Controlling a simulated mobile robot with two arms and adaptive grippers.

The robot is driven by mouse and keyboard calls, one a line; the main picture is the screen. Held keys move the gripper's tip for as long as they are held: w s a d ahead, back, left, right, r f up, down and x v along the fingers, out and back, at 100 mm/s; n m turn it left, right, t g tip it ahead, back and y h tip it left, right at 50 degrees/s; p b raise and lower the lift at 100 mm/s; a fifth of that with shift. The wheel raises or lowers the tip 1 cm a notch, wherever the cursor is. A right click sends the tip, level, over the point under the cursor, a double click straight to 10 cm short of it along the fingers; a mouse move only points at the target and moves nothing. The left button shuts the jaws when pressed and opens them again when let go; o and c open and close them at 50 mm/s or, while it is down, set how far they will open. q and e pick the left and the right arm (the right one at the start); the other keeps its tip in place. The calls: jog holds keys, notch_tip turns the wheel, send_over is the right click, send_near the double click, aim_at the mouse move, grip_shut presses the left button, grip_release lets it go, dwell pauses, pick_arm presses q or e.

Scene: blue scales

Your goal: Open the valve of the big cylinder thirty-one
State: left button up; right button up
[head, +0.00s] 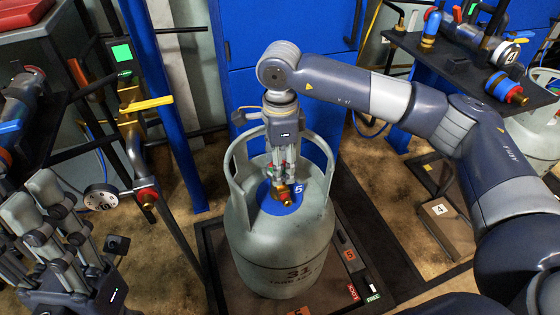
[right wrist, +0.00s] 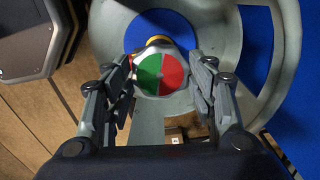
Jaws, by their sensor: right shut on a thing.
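The big grey-green cylinder thirty-one (head: 285,247) stands upright on a dark scale platform, with "31" on its front. In the right wrist view the valve knob (right wrist: 159,74) shows a half green, half red face. My right gripper (head: 279,178) reaches down into the collar from above, its fingers on either side of the knob and shut on it. My left gripper (head: 60,235) is at the lower left, its fingers apart, with nothing seen between them.
The scale platform (head: 213,245) carries LOCK and FREE labels at its front right. A yellow-handled pipe valve (head: 146,103) and a gauge (head: 101,197) stand at the left. Another cylinder (head: 535,130) and a bench with fittings (head: 455,62) are at the right. A blue cabinet (head: 245,60) is behind.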

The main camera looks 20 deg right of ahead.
jog(key=shift+n, duration=1.1)
jog(key=o, duration=1)
jog(key=shift+o, duration=0.2)
notch_tip(320, 180, up, 12)
